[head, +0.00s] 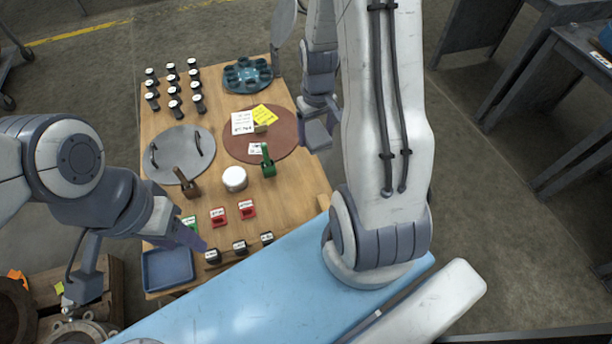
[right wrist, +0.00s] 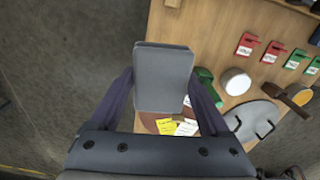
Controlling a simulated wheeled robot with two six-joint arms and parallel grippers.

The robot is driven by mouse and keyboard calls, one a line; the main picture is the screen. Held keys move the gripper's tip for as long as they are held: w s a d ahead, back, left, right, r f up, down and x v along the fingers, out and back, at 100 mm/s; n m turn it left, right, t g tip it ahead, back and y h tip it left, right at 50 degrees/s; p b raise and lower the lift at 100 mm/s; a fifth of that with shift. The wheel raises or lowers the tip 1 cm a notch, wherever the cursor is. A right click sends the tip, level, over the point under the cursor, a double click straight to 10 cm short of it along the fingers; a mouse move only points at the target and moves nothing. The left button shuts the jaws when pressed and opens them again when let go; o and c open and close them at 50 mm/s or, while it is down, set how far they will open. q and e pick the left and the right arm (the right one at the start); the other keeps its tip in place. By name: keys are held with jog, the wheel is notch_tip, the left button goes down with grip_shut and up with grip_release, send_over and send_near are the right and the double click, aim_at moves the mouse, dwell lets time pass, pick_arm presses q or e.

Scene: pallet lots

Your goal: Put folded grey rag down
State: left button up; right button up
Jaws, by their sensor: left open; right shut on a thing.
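The folded grey rag (right wrist: 163,78) is a flat grey rectangle in the right wrist view, held between the two fingers of my right gripper (right wrist: 163,98). In the head view the rag (head: 318,138) hangs below my right gripper (head: 326,108) at the right edge of the wooden table (head: 310,180). I cannot tell its height above the table. My left gripper (head: 183,236) is open and empty near the front left of the table, by the blue tray (head: 168,268).
A brown disc (head: 285,148) with notes lies left of the rag. Dark benches (head: 570,90) stand at right; the floor between is free.

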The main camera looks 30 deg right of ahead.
jog(key=s+d+f+m+b, duration=0.1)
jog(key=s+d+f+b, duration=0.2)
jog(key=s+d+f, duration=0.35)
jog(key=b, duration=0.4)
send_over(306, 174)
notch_tip(306, 174, down, 7)
jog(key=shift+d+f, duration=0.1)
jog(key=shift+d, duration=0.05)
pick_arm(q)
notch_tip(306, 174, down, 10)
jog(key=b, duration=0.1)
pick_arm(e)
jog(key=shift+f, duration=1.95)
jog(key=shift+f, duration=0.25)
jog(key=o, duration=1)
jog(key=shift+r, duration=0.1)
pick_arm(q)
jog(key=shift+r, duration=0.1)
pick_arm(e)
jog(key=shift+r, duration=0.1)
